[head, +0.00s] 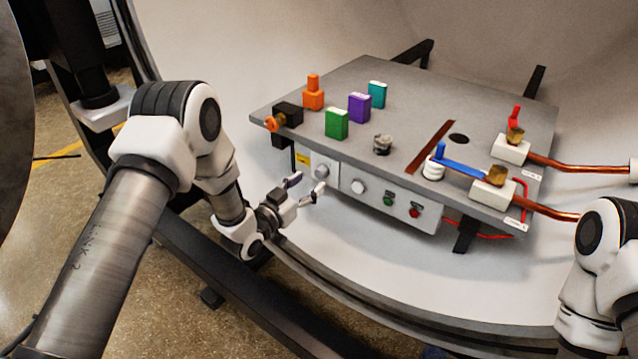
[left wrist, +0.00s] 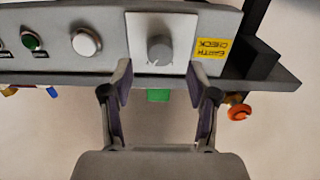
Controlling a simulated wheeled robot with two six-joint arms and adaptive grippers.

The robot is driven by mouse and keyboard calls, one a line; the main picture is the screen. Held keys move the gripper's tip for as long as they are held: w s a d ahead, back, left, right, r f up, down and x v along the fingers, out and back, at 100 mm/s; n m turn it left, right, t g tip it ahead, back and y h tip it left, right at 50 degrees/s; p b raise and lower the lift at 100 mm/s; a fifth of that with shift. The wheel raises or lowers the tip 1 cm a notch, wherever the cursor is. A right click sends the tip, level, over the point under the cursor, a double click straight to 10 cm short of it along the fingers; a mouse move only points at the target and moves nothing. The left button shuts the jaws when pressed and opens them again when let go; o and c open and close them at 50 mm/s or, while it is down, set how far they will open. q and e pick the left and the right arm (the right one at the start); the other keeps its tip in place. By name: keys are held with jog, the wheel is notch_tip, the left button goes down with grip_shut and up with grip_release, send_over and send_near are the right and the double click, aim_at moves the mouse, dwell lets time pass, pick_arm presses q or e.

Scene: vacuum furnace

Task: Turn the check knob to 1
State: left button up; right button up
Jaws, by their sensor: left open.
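The check knob (head: 320,172) is a round grey knob on a white plate at the left end of the panel's front face. It also shows in the left wrist view (left wrist: 160,48), beside a yellow label (left wrist: 213,47) reading EARTH CHECK. The knob's setting is too small to read. My left gripper (head: 306,186) is open and empty in front of the knob. In the left wrist view its two fingertips (left wrist: 158,72) stand apart on either side of the knob's line, short of it. My right gripper is out of view.
A white knob (head: 358,187), a green button (head: 388,201) and a red button (head: 414,212) sit along the same panel. Green (head: 337,122), purple (head: 359,107) and teal (head: 377,94) blocks stand on the grey top. A blue-handled lever (head: 460,167) is at right.

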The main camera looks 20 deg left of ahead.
aim_at(319, 176)
pick_arm(q)
jog(key=x, duration=0.4)
jog(key=shift+f, duration=0.1)
jog(key=shift+c, duration=0.3)
grip_shut()
